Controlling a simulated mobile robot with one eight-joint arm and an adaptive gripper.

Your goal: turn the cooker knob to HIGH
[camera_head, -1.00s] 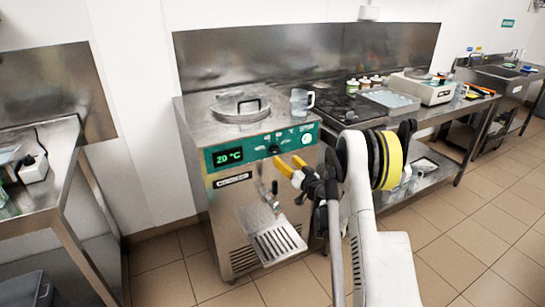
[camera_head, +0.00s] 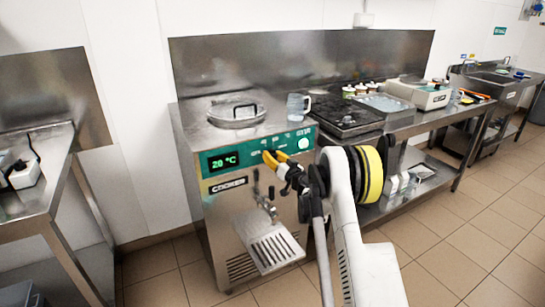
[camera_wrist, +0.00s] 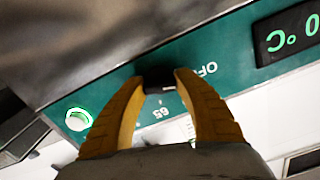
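The cooker (camera_head: 225,188) is a steel machine with a green front panel, and its display (camera_head: 223,160) reads 20 °C. In the wrist view the dark knob (camera_wrist: 158,79) sits on the panel between my two yellow fingertips. My gripper (camera_head: 271,157) is at the panel just right of the display; it also shows in the wrist view (camera_wrist: 159,82). One fingertip is on each side of the knob, very close to it; I cannot tell whether they press on it. OFF and 65 are printed near the knob. The knob's pointer and a HIGH mark are not readable.
A lit round green button (camera_wrist: 78,119) is on the same panel. A lidded opening (camera_head: 236,112) and a clear jug (camera_head: 298,106) are on top of the cooker. A tap and a drip tray (camera_head: 268,247) project below the panel. A steel table (camera_head: 30,205) stands at left.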

